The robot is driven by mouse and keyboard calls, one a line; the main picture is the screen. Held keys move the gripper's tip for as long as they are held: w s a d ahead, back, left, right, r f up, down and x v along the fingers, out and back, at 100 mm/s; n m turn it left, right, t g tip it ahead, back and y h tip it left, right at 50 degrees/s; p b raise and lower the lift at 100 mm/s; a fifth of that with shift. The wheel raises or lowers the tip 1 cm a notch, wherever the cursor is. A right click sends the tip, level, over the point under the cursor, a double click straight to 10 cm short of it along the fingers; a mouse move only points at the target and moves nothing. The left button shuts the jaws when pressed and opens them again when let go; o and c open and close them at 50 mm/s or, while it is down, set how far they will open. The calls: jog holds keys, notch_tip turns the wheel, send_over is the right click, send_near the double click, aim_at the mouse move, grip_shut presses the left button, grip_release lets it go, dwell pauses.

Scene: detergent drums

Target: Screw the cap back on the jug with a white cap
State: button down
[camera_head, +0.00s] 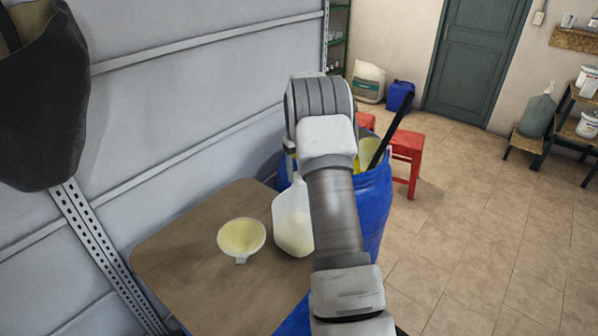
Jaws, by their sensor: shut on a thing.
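A whitish, translucent jug (292,222) stands upright near the right edge of the brown wooden table (188,268). My arm hides its right side and most of its top. My gripper (292,170) points down over the top of the jug, and only a sliver of it shows to the left of my arm. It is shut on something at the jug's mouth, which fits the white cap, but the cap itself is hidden. I cannot tell how the cap sits on the neck.
A red stool (408,148) is beyond. A grey panelled wall (190,110) borders the left.

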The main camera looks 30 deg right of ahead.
jog(key=shift+s+a+f, duration=0.1)
jog(key=shift+s+f, duration=0.05)
jog(key=shift+f, duration=0.1)
jog(key=m, duration=0.5)
jog(key=shift+m, duration=0.4)
jog(key=c, duration=0.5)
grip_release()
jog(key=shift+c, duration=0.2)
jog(key=shift+o, duration=0.4)
jog(key=shift+r, duration=0.1)
jog(key=shift+r, duration=0.15)
